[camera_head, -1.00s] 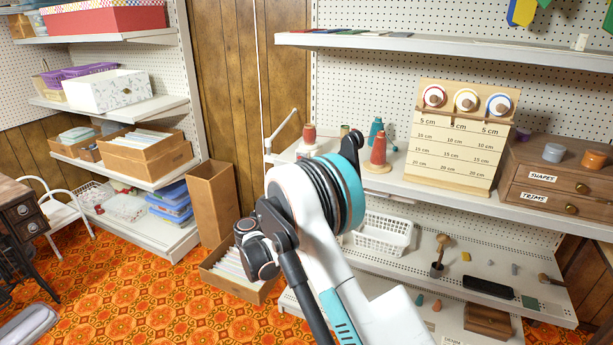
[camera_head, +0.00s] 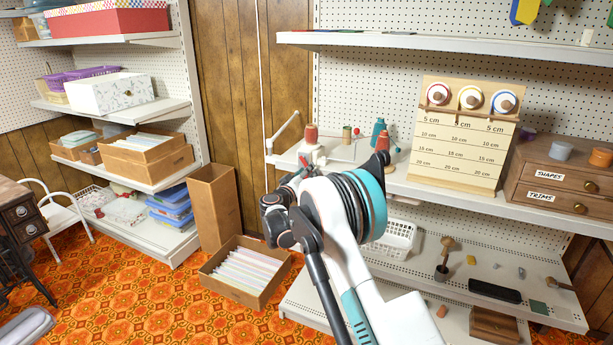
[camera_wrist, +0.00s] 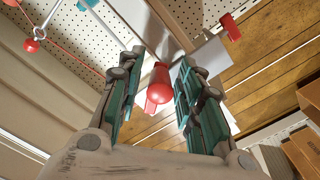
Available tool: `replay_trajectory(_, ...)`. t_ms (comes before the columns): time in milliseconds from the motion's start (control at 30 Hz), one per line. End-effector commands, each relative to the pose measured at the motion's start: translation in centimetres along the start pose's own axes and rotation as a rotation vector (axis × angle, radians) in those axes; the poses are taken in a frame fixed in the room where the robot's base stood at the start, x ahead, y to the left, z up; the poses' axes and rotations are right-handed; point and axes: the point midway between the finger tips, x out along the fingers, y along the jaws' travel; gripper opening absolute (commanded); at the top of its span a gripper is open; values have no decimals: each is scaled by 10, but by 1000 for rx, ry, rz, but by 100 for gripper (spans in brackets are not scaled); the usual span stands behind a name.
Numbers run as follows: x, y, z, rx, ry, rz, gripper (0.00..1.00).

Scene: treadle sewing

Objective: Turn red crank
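In the wrist view, a red bulb-shaped handle (camera_wrist: 157,80), which looks like the crank's grip, is between the two fingers of my gripper (camera_wrist: 156,85). The fingers are spread, with a visible gap on each side of it. I cannot tell how deep it sits between them. In the head view, a red-topped white device (camera_head: 311,133) stands at the left end of the middle shelf. My gripper (camera_head: 287,180) is just below and in front of that shelf end, partly hidden by my own arm. The crank cannot be made out clearly there.
Red and teal thread cones (camera_head: 379,132) stand farther right on the white shelf (camera_head: 440,192). A box of papers (camera_head: 245,272) is on the floor below.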

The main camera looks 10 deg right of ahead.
Motion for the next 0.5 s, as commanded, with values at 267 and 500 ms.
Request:
replay_trajectory(267, 0, 0, 0, 0, 0, 0, 0)
replay_trajectory(500, 0, 0, 0, -4, 0, 0, 0)
